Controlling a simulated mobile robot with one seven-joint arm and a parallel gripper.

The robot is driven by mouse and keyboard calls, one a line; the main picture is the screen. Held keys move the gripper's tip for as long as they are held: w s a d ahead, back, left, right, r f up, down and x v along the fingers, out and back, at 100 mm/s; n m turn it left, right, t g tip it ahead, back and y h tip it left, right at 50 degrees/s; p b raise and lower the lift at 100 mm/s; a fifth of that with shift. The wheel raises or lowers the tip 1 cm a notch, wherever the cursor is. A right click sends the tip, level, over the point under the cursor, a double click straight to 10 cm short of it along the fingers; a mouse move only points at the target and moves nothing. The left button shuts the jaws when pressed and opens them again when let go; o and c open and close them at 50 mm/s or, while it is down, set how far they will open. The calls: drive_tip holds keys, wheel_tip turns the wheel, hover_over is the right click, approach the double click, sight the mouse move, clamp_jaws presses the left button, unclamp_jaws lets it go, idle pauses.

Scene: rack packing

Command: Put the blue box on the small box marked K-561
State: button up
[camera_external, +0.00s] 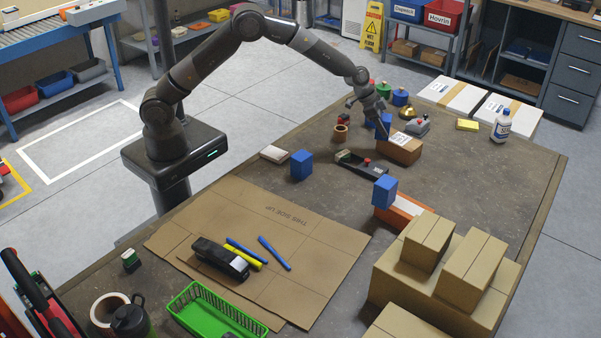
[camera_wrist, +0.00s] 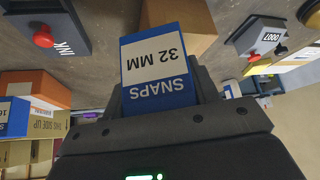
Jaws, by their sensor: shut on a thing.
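My gripper (camera_external: 380,122) is shut on a blue box (camera_wrist: 157,72) with a white label reading "SNAPS 32 MM" in the wrist view. In the external view this blue box (camera_external: 386,124) is partly hidden by the fingers. It is at the far left edge of a small brown cardboard box (camera_external: 404,153) with a white label on top. I cannot tell whether the two touch. The brown box (camera_wrist: 182,22) also shows beyond the held box in the wrist view. Its label is too small to read, so I cannot see the mark K-561.
Another blue box (camera_external: 301,165) stands on the table, and one (camera_external: 384,190) sits on an orange box (camera_external: 408,213). A black device with a red knob (camera_external: 362,166) and a grey stamp (camera_external: 417,126) flank the brown box. Larger cartons (camera_external: 440,283) stand at front right.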

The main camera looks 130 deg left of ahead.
drive_tip(key=shift+f, duration=0.15)
drive_tip(key=o, duration=1.2)
drive_tip(key=shift+c, duration=0.2)
drive_tip(key=shift+s+r, duration=0.2)
drive_tip(key=shift+r, duration=0.35)
drive_tip(key=v, duration=1.1)
drive_tip(key=shift+s, duration=0.1)
